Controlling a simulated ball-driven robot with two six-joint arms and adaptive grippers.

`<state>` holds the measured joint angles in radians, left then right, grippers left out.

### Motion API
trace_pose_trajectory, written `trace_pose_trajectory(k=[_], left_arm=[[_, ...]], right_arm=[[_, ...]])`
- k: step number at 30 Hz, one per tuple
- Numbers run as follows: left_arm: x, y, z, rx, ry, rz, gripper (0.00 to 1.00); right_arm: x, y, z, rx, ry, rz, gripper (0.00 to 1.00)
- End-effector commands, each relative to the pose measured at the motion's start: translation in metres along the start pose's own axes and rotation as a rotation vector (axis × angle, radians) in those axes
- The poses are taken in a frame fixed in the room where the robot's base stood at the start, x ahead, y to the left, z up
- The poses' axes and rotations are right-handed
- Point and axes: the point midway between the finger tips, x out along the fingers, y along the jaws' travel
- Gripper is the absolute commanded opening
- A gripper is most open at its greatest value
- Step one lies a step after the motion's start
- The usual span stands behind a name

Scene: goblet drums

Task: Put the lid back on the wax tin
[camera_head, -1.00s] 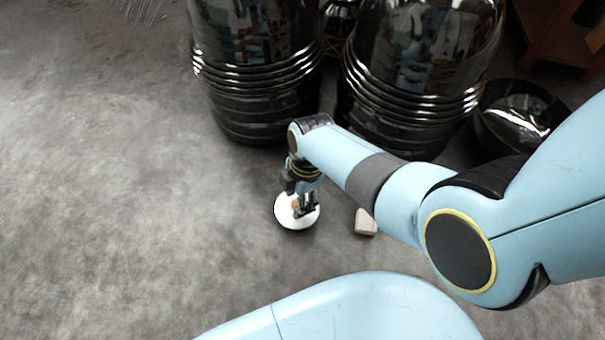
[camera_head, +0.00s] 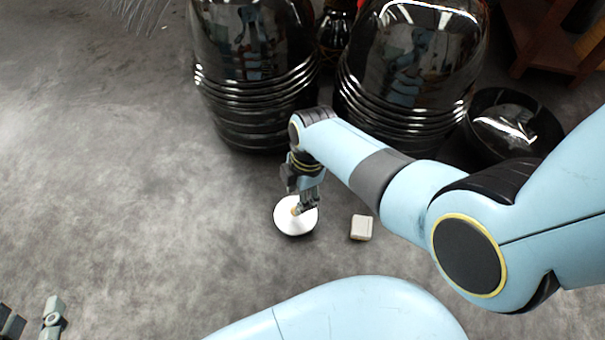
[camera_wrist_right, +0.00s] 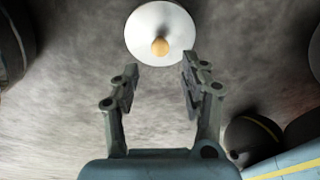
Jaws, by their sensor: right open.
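A white round lid (camera_head: 287,221) with a small wooden knob lies low near the floor, in front of the drums. A dark edge shows under its near side; I cannot tell whether this is the tin or shadow. The lid also shows at the top of the right wrist view (camera_wrist_right: 150,25), ahead of the fingertips. My right gripper (camera_head: 308,204) is just above the lid's far right part. Its jaws (camera_wrist_right: 161,70) are open and empty, with the knob beyond them. My left gripper (camera_head: 32,320) shows only partly at the lower left corner, far from the lid; its jaw state is unclear.
A small beige block (camera_head: 361,227) lies right of the lid. Two large glossy black drums (camera_head: 255,90) (camera_head: 405,75) stand behind, with a black bowl-like object (camera_head: 513,123) to their right. A wooden stand (camera_head: 555,40) is at the top right. The floor at left is clear.

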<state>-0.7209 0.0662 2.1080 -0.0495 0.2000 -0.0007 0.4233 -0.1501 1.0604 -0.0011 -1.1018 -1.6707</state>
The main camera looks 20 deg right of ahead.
Motion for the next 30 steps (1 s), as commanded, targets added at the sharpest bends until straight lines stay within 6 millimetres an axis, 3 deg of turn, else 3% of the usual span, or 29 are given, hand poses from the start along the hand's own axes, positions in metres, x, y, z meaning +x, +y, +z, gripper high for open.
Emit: trace_pose_trajectory(k=[1, 9, 15, 30], left_arm=[[-0.007, 0.001, 0.011, -0.005, -0.046, 0.0, 0.4], [-0.008, -0.004, 0.022, -0.022, -0.313, -0.002, 0.4], [-0.007, -0.007, 0.012, -0.029, -0.446, 0.0, 0.4], [-0.013, -0.008, 0.007, -0.033, -0.551, 0.005, 0.4]], right_arm=[[-0.005, 0.001, 0.0, 0.0, 0.0, 0.002, 0.45], [-0.036, 0.002, -0.001, -0.001, 0.0, 0.005, 0.45], [-0.053, 0.002, 0.0, 0.0, 0.0, 0.005, 0.45], [-0.061, 0.0, 0.0, 0.0, 0.0, 0.0, 0.45]])
